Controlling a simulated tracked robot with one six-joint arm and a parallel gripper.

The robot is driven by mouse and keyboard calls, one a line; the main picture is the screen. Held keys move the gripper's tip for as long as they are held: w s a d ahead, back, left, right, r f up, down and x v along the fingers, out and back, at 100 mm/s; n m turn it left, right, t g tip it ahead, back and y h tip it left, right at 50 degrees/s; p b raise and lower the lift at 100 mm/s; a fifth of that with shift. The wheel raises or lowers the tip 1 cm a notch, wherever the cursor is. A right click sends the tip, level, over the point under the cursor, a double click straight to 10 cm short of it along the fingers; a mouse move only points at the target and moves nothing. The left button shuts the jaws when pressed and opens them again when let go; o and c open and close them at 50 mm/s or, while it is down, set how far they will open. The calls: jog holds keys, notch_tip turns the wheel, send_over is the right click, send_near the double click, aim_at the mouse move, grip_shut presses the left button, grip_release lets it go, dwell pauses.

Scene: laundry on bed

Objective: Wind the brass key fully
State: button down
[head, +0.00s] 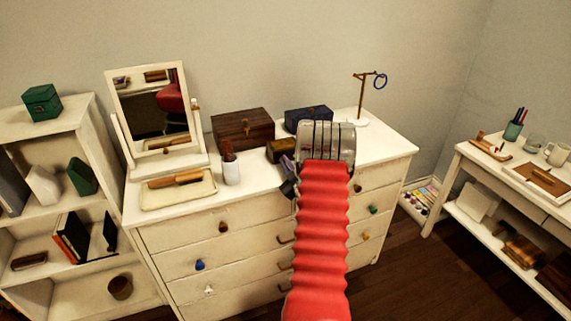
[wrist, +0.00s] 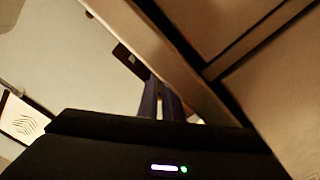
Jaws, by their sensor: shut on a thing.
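My gripper (head: 288,176) is at the front edge of the white dresser, partly hidden behind my red arm. In the wrist view its two dark fingers (wrist: 160,100) are close together. A small brown box (head: 280,151) stands on the dresser just behind the gripper. Whether the key joins this box is hidden. How far the key is turned cannot be seen.
Shelves stand left, a desk right.

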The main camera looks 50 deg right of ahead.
jog(key=m, duration=0.5)
jog(key=f+m, duration=0.1)
jog(key=m, duration=0.1)
jog(key=shift+a, duration=0.2)
jog(key=m, duration=0.6)
jog(key=shift+a+m, duration=0.15)
jog(key=shift+m, duration=0.25)
jog(key=m, duration=0.6)
jog(key=shift+r, duration=0.1)
jog(key=m, duration=0.5)
jog(key=shift+m, duration=0.4)
jog(key=c, duration=2)
grip_release()
jog(key=shift+w+r, duration=0.1)
jog(key=shift+r, duration=0.15)
